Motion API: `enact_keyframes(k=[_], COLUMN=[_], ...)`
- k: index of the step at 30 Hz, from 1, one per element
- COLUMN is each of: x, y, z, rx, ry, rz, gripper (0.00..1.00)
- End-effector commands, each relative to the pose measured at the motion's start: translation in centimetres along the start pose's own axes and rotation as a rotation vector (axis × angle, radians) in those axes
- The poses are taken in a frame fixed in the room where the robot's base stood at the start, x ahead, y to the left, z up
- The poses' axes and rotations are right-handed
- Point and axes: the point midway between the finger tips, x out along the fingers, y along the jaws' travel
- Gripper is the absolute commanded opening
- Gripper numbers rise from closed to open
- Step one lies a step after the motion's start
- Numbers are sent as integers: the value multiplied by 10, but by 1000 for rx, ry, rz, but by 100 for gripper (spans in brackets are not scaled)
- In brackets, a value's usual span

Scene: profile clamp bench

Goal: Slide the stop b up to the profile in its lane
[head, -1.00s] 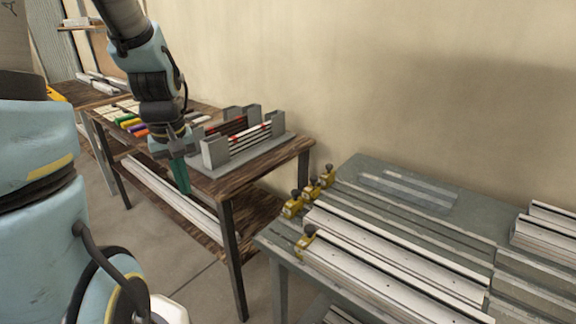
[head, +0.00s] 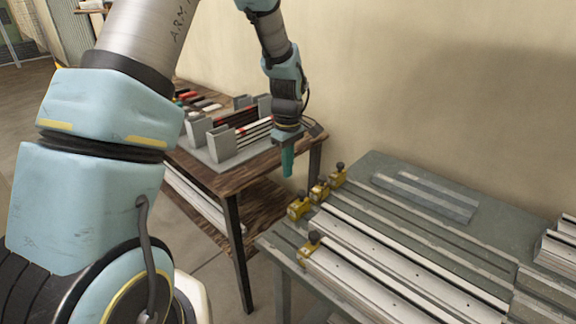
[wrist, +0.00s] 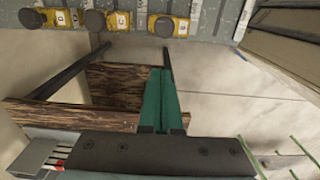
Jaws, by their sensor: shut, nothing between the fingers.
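Several yellow stops with dark knobs sit along the left end of the grey bench. In the wrist view, labels D and C are readable; the third in the row, its label hard to read, I take as stop b (wrist: 165,26). In the head view it seems to be the stop at the bench's left edge (head: 299,207). A pale profile (head: 400,260) runs rightward from near it; I cannot tell whether they touch. My gripper (head: 288,172) is shut and empty, apart from the stops, between the wooden table and the bench. Its green fingers (wrist: 160,75) point toward the bench edge.
The wooden table (head: 233,182) with a grey rack (head: 221,143) of bars stands behind my gripper. Flat metal strips (head: 425,195) lie on the bench near the wall. More profiles (head: 560,250) lie at the right. Another stop (head: 311,244) sits nearer the front.

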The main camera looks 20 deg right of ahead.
Motion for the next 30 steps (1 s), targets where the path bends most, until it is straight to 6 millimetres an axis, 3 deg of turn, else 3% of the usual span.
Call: enact_keyframes(k=[20,30], x=[52,48], y=[0,0], z=[0,26], rx=[0,2], ry=[0,-1], rz=[0,0], gripper=[0,0])
